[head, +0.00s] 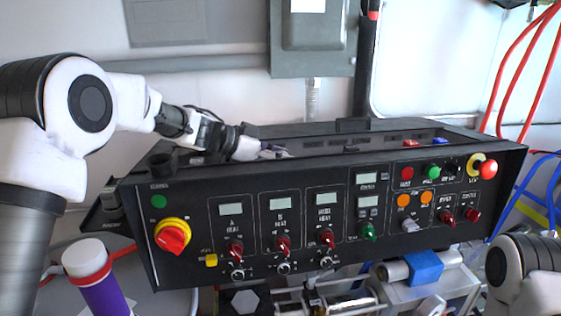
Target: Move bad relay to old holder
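My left gripper (270,152) reaches over the back left of the black control box (290,215), at its open top. Its fingers are small and partly hidden by the box's front edge, so I cannot tell whether they are open or hold anything. I cannot make out the bad relay or the old holder; most of the box's inside is hidden behind the front panel. Small red pieces (411,143) and a blue piece (440,141) show in the right part of the opening, too small to identify. Of my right arm, only links show at the lower right; its gripper is out of view.
The front panel carries a red-and-yellow rotary switch (173,236), several knobs and displays, and a red emergency button (488,169). A purple bottle with a white cap (105,295) stands at the lower left. Red hoses (505,62) hang at the right. A grey wall box (313,45) is behind.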

